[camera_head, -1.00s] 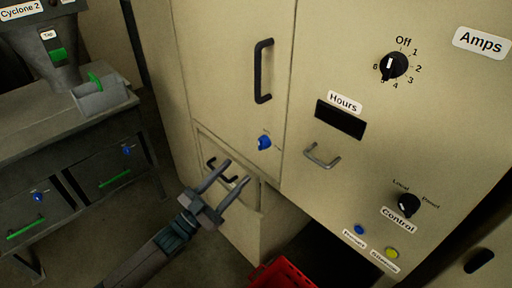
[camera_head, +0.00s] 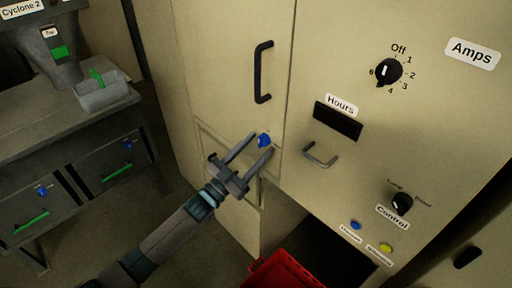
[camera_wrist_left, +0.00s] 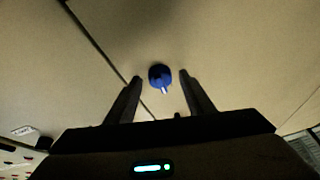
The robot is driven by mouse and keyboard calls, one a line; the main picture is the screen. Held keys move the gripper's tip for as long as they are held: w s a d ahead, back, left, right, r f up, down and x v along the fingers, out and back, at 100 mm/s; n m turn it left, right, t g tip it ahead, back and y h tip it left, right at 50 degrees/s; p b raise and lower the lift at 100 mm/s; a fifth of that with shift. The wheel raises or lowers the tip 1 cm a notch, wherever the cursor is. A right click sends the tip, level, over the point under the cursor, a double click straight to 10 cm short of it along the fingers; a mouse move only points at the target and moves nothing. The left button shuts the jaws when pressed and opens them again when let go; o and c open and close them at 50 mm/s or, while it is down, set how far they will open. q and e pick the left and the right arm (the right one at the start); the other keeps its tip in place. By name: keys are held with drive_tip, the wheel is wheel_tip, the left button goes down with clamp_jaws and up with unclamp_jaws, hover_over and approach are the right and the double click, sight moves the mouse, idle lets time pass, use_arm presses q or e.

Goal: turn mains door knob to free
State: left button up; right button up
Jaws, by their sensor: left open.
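The blue knob (camera_head: 264,140) sits low on the tall cream cabinet door (camera_head: 225,70), below its black bar handle (camera_head: 263,72). My left gripper (camera_head: 256,145) is open, with its two fingers pointing at the door on either side of the knob in the head view. In the left wrist view the knob (camera_wrist_left: 160,76) shows between and just beyond the fingertips (camera_wrist_left: 161,78), with a pale pointer mark toward the lower side. I cannot tell whether the fingertips reach around it. The small label by the knob is unreadable. My right gripper is not in view.
Right of the door is a panel with an Amps dial (camera_head: 388,71), an Hours display (camera_head: 338,120), a metal handle (camera_head: 320,154) and a Control knob (camera_head: 401,203). A red crate (camera_head: 284,270) stands below. A grey bench (camera_head: 70,135) with drawers is at left.

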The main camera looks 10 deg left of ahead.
use_arm(q)
clamp_jaws()
